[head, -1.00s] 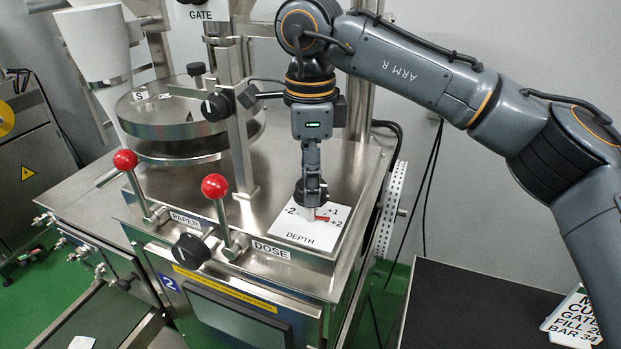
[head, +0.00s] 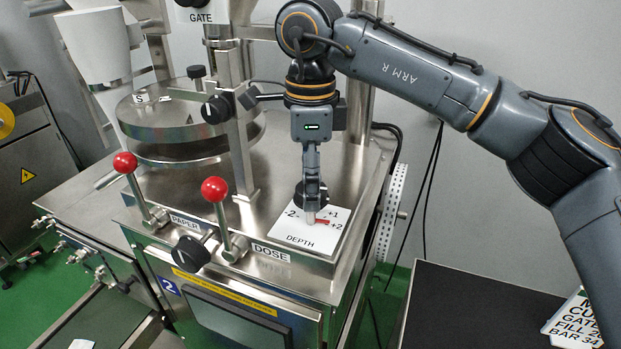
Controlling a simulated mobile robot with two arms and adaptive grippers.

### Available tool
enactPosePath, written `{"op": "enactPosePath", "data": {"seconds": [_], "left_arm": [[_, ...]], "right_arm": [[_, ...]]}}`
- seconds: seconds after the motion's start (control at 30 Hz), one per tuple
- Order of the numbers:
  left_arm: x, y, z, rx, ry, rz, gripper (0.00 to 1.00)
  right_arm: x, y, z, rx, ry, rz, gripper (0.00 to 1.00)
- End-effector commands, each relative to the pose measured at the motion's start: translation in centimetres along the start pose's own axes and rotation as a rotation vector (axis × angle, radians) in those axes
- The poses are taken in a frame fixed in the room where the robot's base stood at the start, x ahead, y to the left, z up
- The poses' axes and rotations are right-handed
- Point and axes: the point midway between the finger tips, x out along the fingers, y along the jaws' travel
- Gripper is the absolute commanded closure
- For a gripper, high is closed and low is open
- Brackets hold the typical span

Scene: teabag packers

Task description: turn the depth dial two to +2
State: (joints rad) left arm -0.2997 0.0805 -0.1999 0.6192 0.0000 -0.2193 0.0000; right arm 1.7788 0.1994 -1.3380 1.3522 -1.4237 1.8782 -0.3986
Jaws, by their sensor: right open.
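The depth dial (head: 311,195) is a dark knob on a white DEPTH plate (head: 296,228) on top of machine 2. Its red pointer (head: 322,221) lies toward the +2 mark at the plate's right. My right gripper (head: 311,205) points straight down right at the dial, with its fingertips over the plate. It is open; its fingers overlap the knob, and I cannot tell whether they touch it. My left gripper is not in view.
Two red-knobbed levers (head: 214,189) and a black knob (head: 191,253) stand along the machine's front edge, left of the plate. A post with a black knob (head: 215,109) rises behind. A dark table (head: 470,305) with a card is at the lower right.

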Motion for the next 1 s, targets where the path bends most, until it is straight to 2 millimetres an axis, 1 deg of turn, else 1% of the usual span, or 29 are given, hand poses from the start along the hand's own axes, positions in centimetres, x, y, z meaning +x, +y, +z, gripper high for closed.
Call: {"op": "enactPosePath", "data": {"seconds": [0.07,0.17,0.27,0.5,0.6,0.8,1.0], "left_arm": [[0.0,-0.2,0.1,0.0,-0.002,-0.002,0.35],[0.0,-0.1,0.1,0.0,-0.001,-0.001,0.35],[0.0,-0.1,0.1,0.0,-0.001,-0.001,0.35],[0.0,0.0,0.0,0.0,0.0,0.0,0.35],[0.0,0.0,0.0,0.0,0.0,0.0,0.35],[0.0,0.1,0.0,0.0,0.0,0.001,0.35],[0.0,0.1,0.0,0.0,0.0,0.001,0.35]], "right_arm": [[-0.2,0.0,0.0,0.0,0.0,-0.001,0.32],[-1.2,0.0,0.0,0.0,0.0,-0.003,0.32],[-3.0,0.0,0.1,-0.001,-0.002,-0.003,0.32],[-8.3,0.0,0.1,0.001,0.0,-0.003,0.32],[-10.1,0.0,0.1,0.001,-0.001,-0.003,0.32],[-11.7,0.0,0.0,0.001,0.001,-0.001,0.32],[-12.0,0.0,0.0,0.0,-0.001,0.001,0.32]]}}
